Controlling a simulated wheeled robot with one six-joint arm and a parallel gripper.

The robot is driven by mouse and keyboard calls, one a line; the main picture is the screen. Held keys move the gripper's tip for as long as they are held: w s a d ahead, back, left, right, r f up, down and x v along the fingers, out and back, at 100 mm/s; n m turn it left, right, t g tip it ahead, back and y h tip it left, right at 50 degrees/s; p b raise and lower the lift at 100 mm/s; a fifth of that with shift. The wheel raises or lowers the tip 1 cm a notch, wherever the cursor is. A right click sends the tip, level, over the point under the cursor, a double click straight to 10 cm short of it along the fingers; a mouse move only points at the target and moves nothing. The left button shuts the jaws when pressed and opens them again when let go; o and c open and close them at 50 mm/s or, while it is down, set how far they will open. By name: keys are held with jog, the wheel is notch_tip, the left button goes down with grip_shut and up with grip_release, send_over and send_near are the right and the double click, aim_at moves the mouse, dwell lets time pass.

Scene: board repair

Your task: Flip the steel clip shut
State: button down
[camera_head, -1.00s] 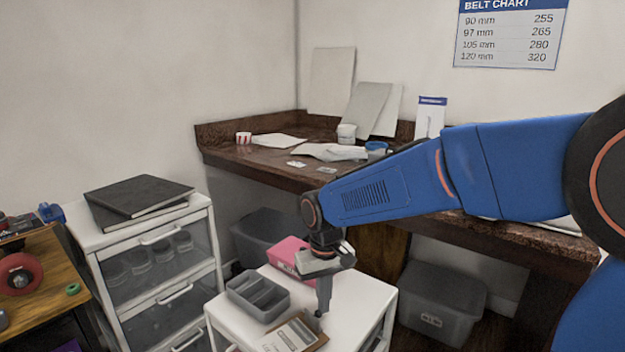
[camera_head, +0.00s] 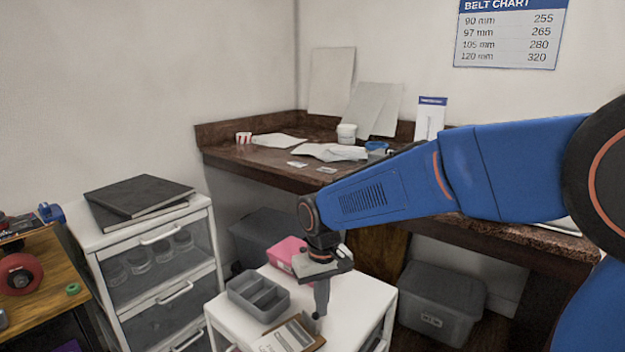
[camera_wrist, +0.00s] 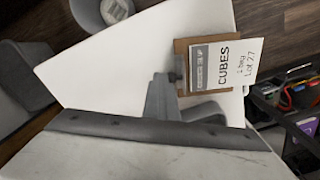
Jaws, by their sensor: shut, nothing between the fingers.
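A small brown clipboard (camera_wrist: 183,46) with white sheets (camera_wrist: 222,65) lies on the white cart top. The sheets also show in the head view (camera_head: 285,338). In the wrist view the fingertips (camera_wrist: 170,77) overlap the clipboard's left edge. The steel clip cannot be made out clearly; it seems hidden by the fingertips. I cannot tell whether they touch it.
A grey divided tray (camera_head: 258,296) and a pink box (camera_head: 287,252) stand on the white cart (camera_head: 362,300), close to my gripper. A white drawer unit (camera_head: 150,262) is to the left. A brown workbench (camera_head: 270,169) runs behind. The cart's right side is clear.

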jog(key=shift+f, duration=0.5)
jog(key=shift+w+d+r, duration=0.1)
jog(key=shift+w, duration=0.05)
jog(key=shift+w+d+r, duration=0.45)
jog(key=shift+d, duration=0.15)
notch_tip(320, 180, up, 8)
dwell(1.3)
jog(key=s+d+r+m+t, duration=0.1)
jog(key=s+d, duration=0.3)
jog(key=d, duration=0.4)
jog(key=s+d+r+m+t, duration=0.1)
jog(key=s+d+r, duration=0.1)
jog(key=s+d, duration=0.4)
jog(key=s+d+f+m+t, duration=0.2)
jog(key=s+d+f, duration=0.3)
jog(key=s+d, duration=0.6)
jog(key=shift+s+d+t, duration=0.2)
jog(key=shift+s+t, duration=0.2)
jog(key=shift+s, duration=0.35)
